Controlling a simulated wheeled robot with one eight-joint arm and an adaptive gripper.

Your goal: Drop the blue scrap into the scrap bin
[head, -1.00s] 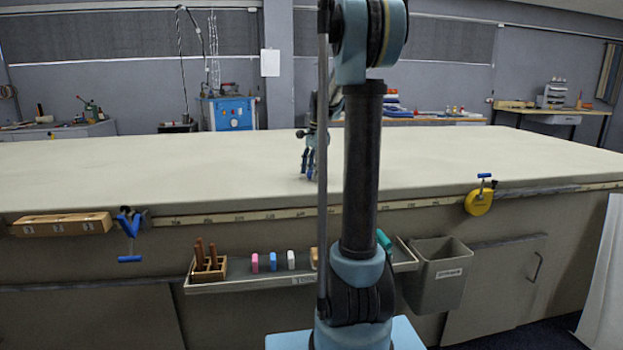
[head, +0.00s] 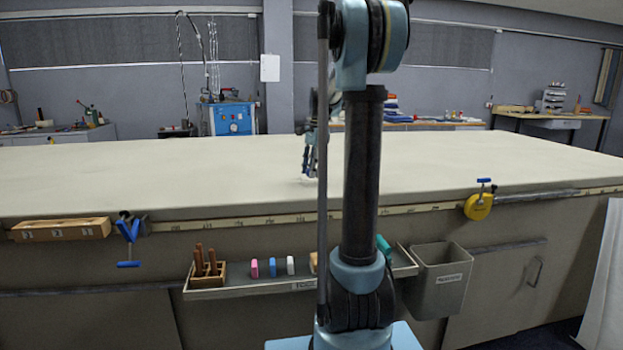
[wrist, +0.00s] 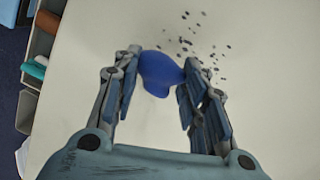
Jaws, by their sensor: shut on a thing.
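The blue scrap (wrist: 160,72) is a rounded blue piece between the two fingers of my gripper (wrist: 157,80) in the wrist view. My gripper is shut on it. In the head view my gripper (head: 311,165) is low over the table top, left of my arm's column; the scrap cannot be made out there. The scrap bin (head: 438,280) is a grey open box with a label, hung on the table's front at the right end of the tool tray. Its inside is mostly hidden.
The cloth table (head: 130,178) is largely bare, with small dark specks (wrist: 205,55) near the scrap. A tray (head: 240,290) on the front holds erasers and handles. A blue clamp (head: 128,235), wooden block (head: 60,230) and yellow tape measure (head: 478,206) sit along the front edge.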

